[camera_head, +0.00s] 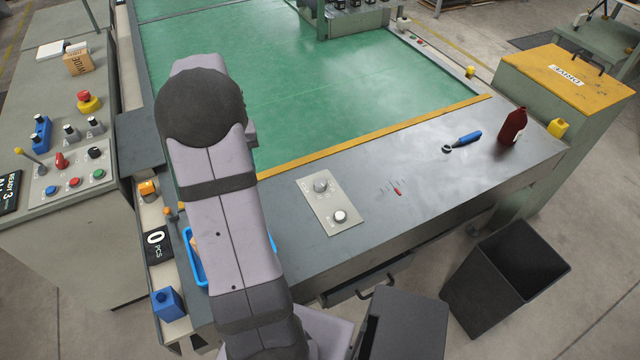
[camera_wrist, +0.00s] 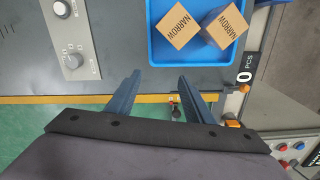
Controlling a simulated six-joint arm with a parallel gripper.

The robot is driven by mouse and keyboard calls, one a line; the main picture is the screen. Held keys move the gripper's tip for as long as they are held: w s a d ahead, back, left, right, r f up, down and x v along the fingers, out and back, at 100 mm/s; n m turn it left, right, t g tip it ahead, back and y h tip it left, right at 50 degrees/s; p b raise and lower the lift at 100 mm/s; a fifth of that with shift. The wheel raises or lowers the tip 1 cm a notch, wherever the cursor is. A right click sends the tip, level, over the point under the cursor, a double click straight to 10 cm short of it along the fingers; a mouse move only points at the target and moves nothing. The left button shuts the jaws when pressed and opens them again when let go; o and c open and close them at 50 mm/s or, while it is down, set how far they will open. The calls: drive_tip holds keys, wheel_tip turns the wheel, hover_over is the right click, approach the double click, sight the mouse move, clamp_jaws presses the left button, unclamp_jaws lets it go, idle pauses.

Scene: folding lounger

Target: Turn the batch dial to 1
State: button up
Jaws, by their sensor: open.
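A light grey plate (camera_head: 330,203) on the dark worktop carries two silver knobs, a far one (camera_head: 320,185) and a near one (camera_head: 340,216). Their labels are too small to read, so I cannot tell which is the batch dial. In the wrist view the plate shows at the upper left, with one knob (camera_wrist: 62,9) near the top edge and another (camera_wrist: 73,60) below it. My gripper (camera_wrist: 160,84) is open and empty, to the right of the plate in that view and apart from both knobs. In the head view my arm hides the gripper.
A blue tray (camera_wrist: 153,50) holds two boxes marked NARROW (camera_wrist: 180,26). A counter reads 0 PCS (camera_head: 157,243). A control panel (camera_head: 70,175) stands left.

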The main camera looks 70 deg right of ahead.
drive_tip(key=s+d+f+m+b, duration=0.1)
drive_tip(key=s+d+f+m, duration=0.2)
drive_tip(key=s+d, duration=0.5)
drive_tip(key=m+b, duration=0.1)
drive_tip(key=m, duration=0.1)
hover_over(320, 182)
wheel_tip(320, 182, down, 2)
drive_tip(key=shift+s, duration=0.15)
drive_tip(key=shift+a+f+p, duration=0.1)
drive_tip(key=shift+f+p, duration=0.75)
drive_tip(key=shift+f, duration=2.8)
drive_tip(key=c, duration=1)
drive_tip(key=shift+c, duration=0.2)
